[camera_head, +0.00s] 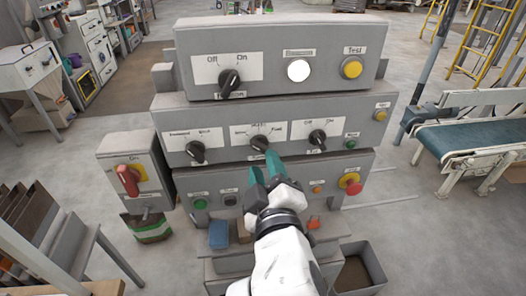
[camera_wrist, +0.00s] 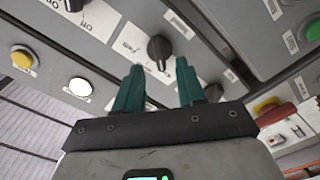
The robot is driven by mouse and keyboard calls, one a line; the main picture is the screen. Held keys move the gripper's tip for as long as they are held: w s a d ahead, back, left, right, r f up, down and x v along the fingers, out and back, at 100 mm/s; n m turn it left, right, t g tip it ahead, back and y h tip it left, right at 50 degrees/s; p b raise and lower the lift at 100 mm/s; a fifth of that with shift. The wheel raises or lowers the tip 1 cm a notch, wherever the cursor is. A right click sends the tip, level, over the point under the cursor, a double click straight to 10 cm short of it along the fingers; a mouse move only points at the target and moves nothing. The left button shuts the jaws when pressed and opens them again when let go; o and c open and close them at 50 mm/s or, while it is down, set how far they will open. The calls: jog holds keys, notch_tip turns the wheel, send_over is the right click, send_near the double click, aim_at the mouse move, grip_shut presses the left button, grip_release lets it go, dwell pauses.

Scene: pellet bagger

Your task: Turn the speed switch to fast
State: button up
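The speed switch (camera_head: 260,142) is a black rotary knob in the middle of the grey control panel's middle row, on a white label plate reading Slow and Fast at its sides. Its pointing direction is too small to tell surely. It also shows in the wrist view (camera_wrist: 159,48), just beyond and between my fingertips. My gripper (camera_head: 264,168) has teal fingers and is just below and in front of this knob in the head view. The fingers stand apart with nothing between them, and no contact with the knob shows.
A black knob (camera_head: 196,151) is left of the speed switch and an off/on knob (camera_head: 317,137) is right of it. The upper panel has a knob (camera_head: 229,81), a white button (camera_head: 299,70) and a yellow button (camera_head: 351,68). A red switch (camera_head: 128,180) is on a side box.

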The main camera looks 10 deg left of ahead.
aim_at(261, 151)
jog(key=shift+x, duration=1.95)
jog(key=shift+c, duration=0.2)
grip_shut()
